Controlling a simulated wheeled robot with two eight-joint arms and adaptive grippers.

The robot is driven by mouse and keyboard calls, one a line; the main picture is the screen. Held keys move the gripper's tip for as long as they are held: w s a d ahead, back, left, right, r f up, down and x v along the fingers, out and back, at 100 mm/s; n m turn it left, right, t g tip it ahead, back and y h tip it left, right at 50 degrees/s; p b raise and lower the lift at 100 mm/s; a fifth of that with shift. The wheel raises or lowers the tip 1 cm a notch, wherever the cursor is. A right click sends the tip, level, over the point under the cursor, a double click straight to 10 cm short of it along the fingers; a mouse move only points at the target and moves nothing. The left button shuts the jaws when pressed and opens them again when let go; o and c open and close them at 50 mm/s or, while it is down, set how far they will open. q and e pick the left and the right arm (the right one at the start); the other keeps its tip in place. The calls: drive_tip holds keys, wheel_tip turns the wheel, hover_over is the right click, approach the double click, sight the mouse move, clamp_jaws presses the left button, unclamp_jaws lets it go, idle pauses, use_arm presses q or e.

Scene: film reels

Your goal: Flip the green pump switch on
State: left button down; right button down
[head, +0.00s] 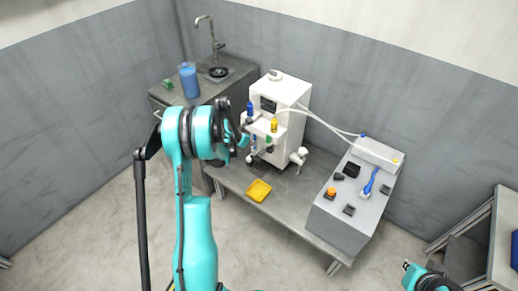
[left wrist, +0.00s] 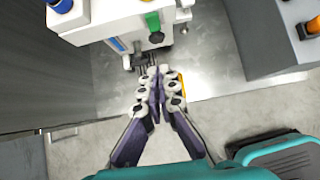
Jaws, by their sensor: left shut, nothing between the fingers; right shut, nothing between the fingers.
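The green switch (left wrist: 153,21) sticks out from the front of the white machine at the top of the left wrist view. In the head view a small green piece (head: 268,139) shows on the machine's front, partly crowded by nearby parts. My left gripper (left wrist: 159,74) is shut and empty, its fingertips a little below the switch in the picture and apart from it. In the head view my left arm's wrist hides most of that gripper. My right gripper is not visible; only part of my right arm shows at lower right.
The white machine (head: 290,92) stands on a metal bench with a yellow tray (head: 258,190) in front. Blue and yellow fittings (head: 274,125) sit near the green piece. A grey control box (head: 334,222) with an orange button (head: 331,191) and blue lever (head: 370,182) stands right. Tubes link both.

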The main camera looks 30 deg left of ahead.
sight(268, 140)
use_arm(q)
drive_tip(key=shift+s+f+t, duration=0.1)
drive_tip(key=shift+s+t, duration=0.2)
drive_tip(key=w+r+b+x, duration=0.1)
drive_tip(key=b+x, duration=0.4)
drive_tip(key=x, duration=0.8)
drive_tip(key=shift+w+r, duration=0.2)
drive_tip(key=shift+w, duration=0.25)
